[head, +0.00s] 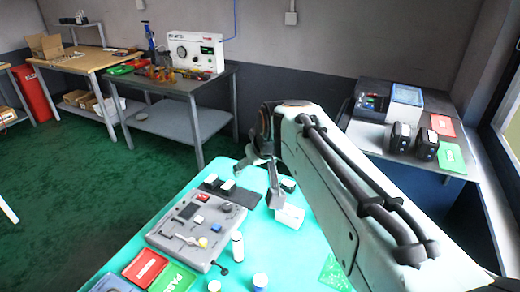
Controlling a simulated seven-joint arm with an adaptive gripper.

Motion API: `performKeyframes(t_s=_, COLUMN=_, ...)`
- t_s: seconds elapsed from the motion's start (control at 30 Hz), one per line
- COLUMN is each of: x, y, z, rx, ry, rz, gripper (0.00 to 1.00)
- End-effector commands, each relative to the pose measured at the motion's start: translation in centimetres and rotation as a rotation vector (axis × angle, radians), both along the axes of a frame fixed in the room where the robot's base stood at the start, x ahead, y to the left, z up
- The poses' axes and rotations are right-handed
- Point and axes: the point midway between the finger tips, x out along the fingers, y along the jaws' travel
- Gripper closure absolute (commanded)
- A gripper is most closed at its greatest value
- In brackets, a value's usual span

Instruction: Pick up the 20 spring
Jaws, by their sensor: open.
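No part can be made out for certain as the 20 spring at this size. Two white-topped dark blocks (228,187) stand near a dark mat (240,196) behind the fixture. My gripper (260,182) is open, above the back part of the table near the mat and a white box (290,216). Nothing shows between its fingers. My arm hides the table's right side.
A grey workbench (180,84) stands behind. Another table with black devices (400,137) is at right.

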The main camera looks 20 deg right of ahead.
Motion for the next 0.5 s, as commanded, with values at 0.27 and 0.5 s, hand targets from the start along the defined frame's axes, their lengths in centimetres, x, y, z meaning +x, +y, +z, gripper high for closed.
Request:
performKeyframes(t_s=0.27, x=11.4, y=-15.4, z=-10.9, rx=0.008, ry=0.001, rz=-0.224, gripper=0.31)
performKeyframes(t_s=0.5, x=8.3, y=-24.3, z=-25.6, rx=0.101, ry=0.175, rz=-0.397, gripper=0.31)
